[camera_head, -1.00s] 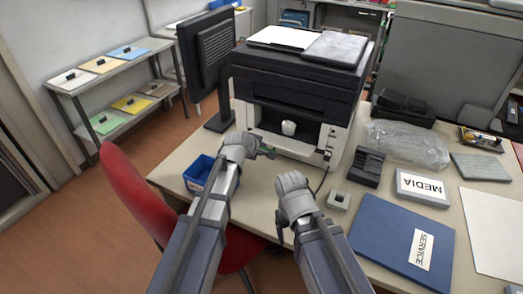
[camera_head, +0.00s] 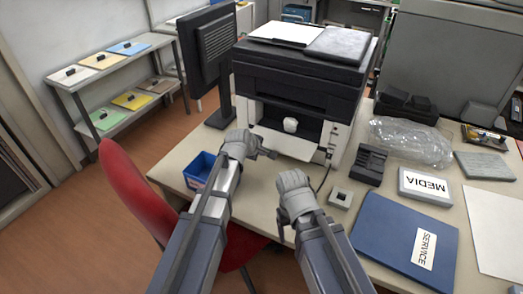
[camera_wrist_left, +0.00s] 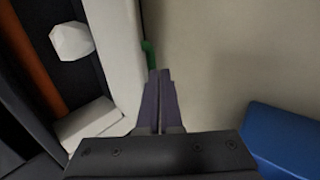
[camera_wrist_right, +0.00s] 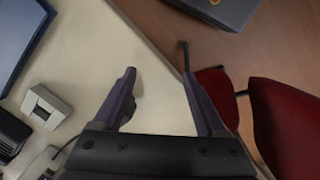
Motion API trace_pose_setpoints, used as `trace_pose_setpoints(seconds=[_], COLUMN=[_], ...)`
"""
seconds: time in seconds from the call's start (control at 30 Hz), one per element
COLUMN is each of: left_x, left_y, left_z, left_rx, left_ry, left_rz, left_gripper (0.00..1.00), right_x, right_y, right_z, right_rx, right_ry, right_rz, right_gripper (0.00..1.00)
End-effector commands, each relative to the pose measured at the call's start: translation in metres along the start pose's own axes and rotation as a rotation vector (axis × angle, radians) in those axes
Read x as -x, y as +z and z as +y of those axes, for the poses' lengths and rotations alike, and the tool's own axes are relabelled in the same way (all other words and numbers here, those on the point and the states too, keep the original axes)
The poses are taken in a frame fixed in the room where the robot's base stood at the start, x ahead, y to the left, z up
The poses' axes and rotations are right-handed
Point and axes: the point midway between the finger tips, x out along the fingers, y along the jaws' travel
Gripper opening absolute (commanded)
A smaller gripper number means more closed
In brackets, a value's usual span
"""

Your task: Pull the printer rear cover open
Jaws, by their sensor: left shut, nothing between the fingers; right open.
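The printer (camera_head: 298,82) stands on the table, black above and white below. Its facing side has an open bay with a white knob (camera_head: 290,125) inside. A pale panel (camera_head: 283,143) lies low in front of the bay, like a lowered cover. My left gripper (camera_head: 268,154) is shut and empty beside this panel. In the left wrist view, a green tab (camera_wrist_left: 149,55) shows at the panel's edge (camera_wrist_left: 118,50), by the fingertips; contact cannot be told. My right gripper (camera_wrist_right: 158,74) is open and empty near the table's front edge.
A blue bin (camera_head: 199,170) is left of my left arm. A grey block (camera_head: 340,198), a dark holder (camera_head: 368,165), the MEDIA box (camera_head: 424,186) and the blue SERVICE folder (camera_head: 403,240) lie to the right. A monitor (camera_head: 207,55) stands left of the printer; a red chair (camera_head: 137,205) is at the front.

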Motion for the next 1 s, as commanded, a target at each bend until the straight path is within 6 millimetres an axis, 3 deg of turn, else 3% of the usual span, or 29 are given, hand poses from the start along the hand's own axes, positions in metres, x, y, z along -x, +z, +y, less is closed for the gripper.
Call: trace_pose_setpoints(seconds=[0.73, 1.0], left_x=[0.001, 0.028], left_y=[-0.001, 0.0], left_z=[0.008, 0.008], left_rx=[0.003, 0.003], left_ry=[0.02, 0.019], left_rz=[0.002, 0.002], left_gripper=[0.27, 0.27], right_x=[0.003, 0.023], right_y=[0.0, 0.002], right_z=[0.0, 0.002], right_rx=[0.0, 0.0], right_ry=[0.0, 0.0], right_rz=[0.0, 0.0], right_gripper=[0.74, 0.74])
